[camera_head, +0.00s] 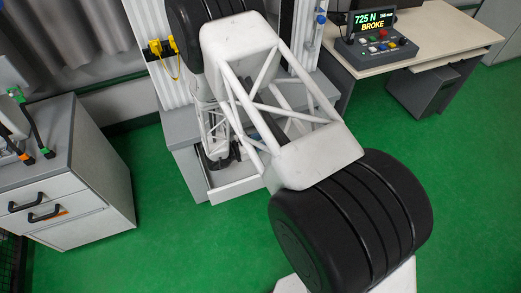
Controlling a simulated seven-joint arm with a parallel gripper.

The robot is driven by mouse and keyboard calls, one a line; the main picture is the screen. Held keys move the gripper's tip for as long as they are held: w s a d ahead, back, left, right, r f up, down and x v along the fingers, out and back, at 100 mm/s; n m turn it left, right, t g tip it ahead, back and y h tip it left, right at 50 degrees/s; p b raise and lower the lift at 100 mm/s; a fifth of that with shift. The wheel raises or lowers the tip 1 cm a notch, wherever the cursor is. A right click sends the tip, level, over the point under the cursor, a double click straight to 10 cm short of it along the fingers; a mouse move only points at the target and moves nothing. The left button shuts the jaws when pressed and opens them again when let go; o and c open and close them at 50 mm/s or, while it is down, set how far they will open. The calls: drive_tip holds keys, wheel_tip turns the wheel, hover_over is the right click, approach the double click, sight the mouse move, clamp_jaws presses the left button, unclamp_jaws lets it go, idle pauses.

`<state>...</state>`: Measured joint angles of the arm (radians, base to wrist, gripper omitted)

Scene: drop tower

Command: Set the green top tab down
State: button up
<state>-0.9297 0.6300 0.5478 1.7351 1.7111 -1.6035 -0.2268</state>
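My arm crosses the middle of the view and hides much of the tower's lower part. A dark part at the far end of my arm, which looks like my gripper (222,158), is small and partly covered by white struts. It is over the grey base (188,150) of the tower. I cannot see its fingers clearly, or whether anything is between them. I cannot make out a green top tab at my gripper. A small green piece (16,93) shows on a black cable-like part on the left cabinet; I cannot tell if it is the tab.
Yellow connectors (165,50) are on the tower's left. A console (375,45) reading "725 N BROKE" sits on the right desk (435,30). Green floor is open.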

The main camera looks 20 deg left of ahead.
drive_tip(key=shift+f, duration=0.6)
drive_tip(key=shift+f, duration=0.1)
wheel_tip(320, 180, down, 4)
idle(0.3)
